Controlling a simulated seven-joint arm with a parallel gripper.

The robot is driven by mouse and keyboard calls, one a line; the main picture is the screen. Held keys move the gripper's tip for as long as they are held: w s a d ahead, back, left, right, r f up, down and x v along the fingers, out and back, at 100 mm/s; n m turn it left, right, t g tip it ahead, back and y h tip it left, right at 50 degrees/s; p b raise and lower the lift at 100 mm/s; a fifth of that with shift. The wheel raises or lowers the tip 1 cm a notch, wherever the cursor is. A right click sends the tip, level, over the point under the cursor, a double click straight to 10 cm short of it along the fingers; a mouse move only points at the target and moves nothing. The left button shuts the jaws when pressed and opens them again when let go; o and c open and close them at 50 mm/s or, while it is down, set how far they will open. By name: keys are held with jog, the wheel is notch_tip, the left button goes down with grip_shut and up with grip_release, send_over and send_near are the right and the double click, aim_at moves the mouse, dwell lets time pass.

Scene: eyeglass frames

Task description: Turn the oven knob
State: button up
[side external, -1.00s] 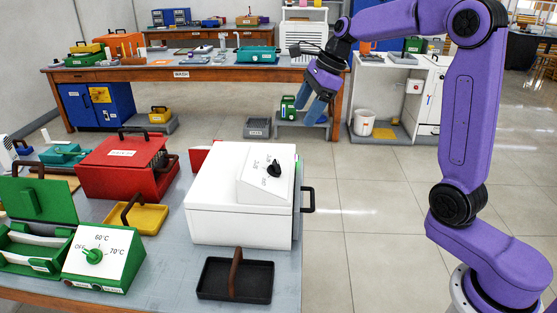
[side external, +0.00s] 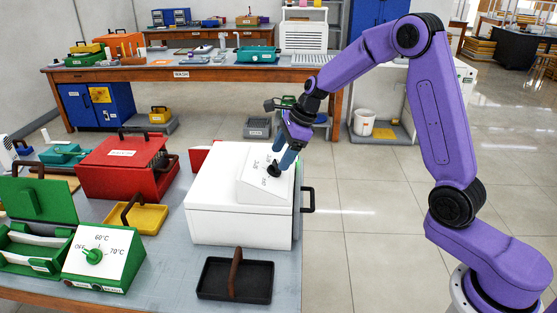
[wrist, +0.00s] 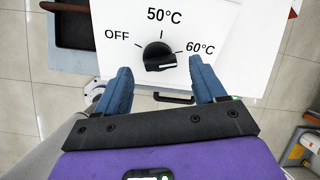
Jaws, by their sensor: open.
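The oven is a white box (side external: 225,215) on the grey bench, with a sloped panel on top. Its black knob (side external: 274,170) sits on that panel. In the wrist view the knob (wrist: 160,56) lies between labels OFF, 50°C and 60°C, and its white mark points right, near or just below 60°C. My gripper (side external: 285,160) is just above the panel at the knob. In the wrist view its blue fingers (wrist: 160,72) are open, one on each side of the knob, with gaps to it. I cannot tell how high the fingertips are above the panel.
A black tray (side external: 207,281) with a brown handle stands in front of the oven. A green box with its own knob (side external: 94,256), a yellow tray (side external: 148,217) and a red box (side external: 112,171) are to the left. A black handle (side external: 308,199) sticks out from the oven's right side.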

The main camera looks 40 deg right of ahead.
aim_at(273, 169)
jog(key=shift+x, duration=1.4)
jog(key=c, duration=1.1)
jog(key=shift+o, duration=0.2)
